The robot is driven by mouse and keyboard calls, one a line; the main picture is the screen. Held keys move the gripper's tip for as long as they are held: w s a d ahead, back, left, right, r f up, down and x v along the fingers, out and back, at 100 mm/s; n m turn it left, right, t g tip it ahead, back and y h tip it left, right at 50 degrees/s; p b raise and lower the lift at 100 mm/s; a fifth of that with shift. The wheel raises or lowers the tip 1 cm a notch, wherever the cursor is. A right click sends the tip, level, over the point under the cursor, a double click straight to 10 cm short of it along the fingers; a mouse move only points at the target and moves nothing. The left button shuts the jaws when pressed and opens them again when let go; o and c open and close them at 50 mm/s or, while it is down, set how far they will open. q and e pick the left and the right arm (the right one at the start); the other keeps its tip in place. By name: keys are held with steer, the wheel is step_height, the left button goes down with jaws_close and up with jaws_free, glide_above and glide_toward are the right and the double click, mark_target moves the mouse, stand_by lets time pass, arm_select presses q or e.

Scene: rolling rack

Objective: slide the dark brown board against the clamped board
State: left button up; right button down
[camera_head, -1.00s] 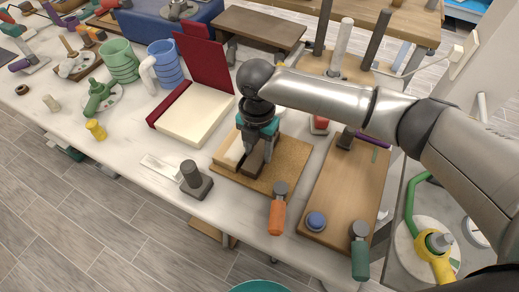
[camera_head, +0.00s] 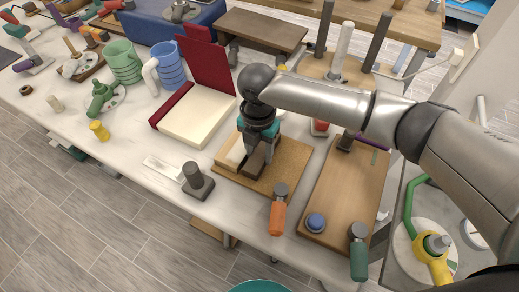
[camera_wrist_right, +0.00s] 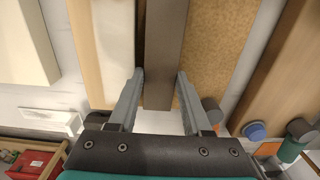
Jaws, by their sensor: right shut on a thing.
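The dark brown board (camera_wrist_right: 165,50) is a narrow bar lying lengthwise between the fingers of my right gripper (camera_wrist_right: 158,85) in the right wrist view. The gripper is shut on it, low over the cork-topped panel (camera_head: 290,160). In the head view the right gripper (camera_head: 257,155) partly hides the dark brown board (camera_head: 255,163). A pale board (camera_wrist_right: 117,45), which looks like the clamped board, lies parallel just left of it. A narrow strip of gap seems to separate them. The pale board also shows left of the gripper in the head view (camera_head: 234,153). My left gripper is not in view.
An orange-handled clamp (camera_head: 278,212) stands at the panel's front edge. A wooden board with a blue knob (camera_head: 316,222) lies to the right.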

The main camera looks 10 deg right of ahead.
mark_target(259, 156)
steer(key=shift+w+a+r, duration=0.1)
steer(key=shift+w+a, duration=0.05)
steer(key=shift+a, duration=0.15)
steer(key=c, duration=0.5)
jaws_free()
steer(key=shift+c, duration=0.2)
steer(key=shift+o, duration=0.7)
steer(key=shift+r, duration=0.1)
steer(key=shift+o, duration=0.7)
steer(key=shift+r, duration=0.35)
step_height(259, 156, up, 14)
steer(key=p, duration=0.3)
steer(key=shift+d+p, duration=0.25)
steer(key=shift+p, duration=0.15)
